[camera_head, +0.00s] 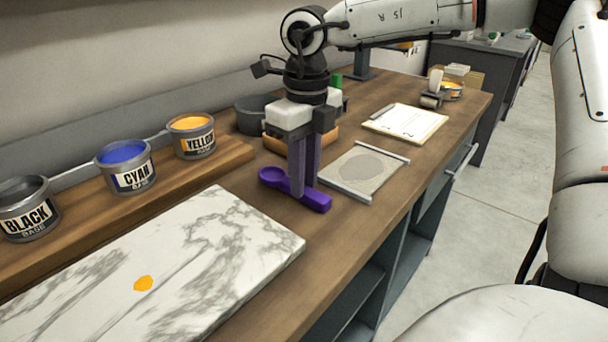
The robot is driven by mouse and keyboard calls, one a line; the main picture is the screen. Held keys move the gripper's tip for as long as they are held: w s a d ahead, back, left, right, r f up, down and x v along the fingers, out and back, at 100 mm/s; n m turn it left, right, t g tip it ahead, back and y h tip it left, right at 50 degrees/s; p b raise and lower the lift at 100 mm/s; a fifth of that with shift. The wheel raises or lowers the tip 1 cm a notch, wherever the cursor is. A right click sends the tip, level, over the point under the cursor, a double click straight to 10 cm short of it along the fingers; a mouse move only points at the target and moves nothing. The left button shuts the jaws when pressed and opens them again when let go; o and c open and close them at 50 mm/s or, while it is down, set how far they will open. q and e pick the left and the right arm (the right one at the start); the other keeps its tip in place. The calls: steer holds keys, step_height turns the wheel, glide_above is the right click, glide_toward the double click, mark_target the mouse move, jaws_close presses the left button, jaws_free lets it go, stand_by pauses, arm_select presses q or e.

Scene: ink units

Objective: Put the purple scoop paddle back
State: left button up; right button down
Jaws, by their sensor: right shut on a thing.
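The purple scoop paddle (316,201) has a round scoop end at the left and a thicker block end at the right. My right gripper (304,188) points straight down, with its fingers shut on the middle of the paddle. The paddle is at or just above the wooden bench top, between the marble slab and the grey framed screen; I cannot tell whether it touches the wood. The fingers hide part of its middle. My left gripper is not in view.
A marble slab (215,240) with an orange blob lies in front. Black (28,208), cyan (125,165) and yellow (192,136) ink tins stand on a wooden ledge at left. A framed screen (367,171) and clipboard (405,122) lie right. A dark pot (252,114) stands behind the gripper.

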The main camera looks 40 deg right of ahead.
steer(key=c, duration=1.6)
jaws_free()
steer(key=shift+f, duration=0.1)
step_height(320, 180, up, 12)
steer(key=shift+s+r+p, duration=0.15)
steer(key=shift+p, duration=0.55)
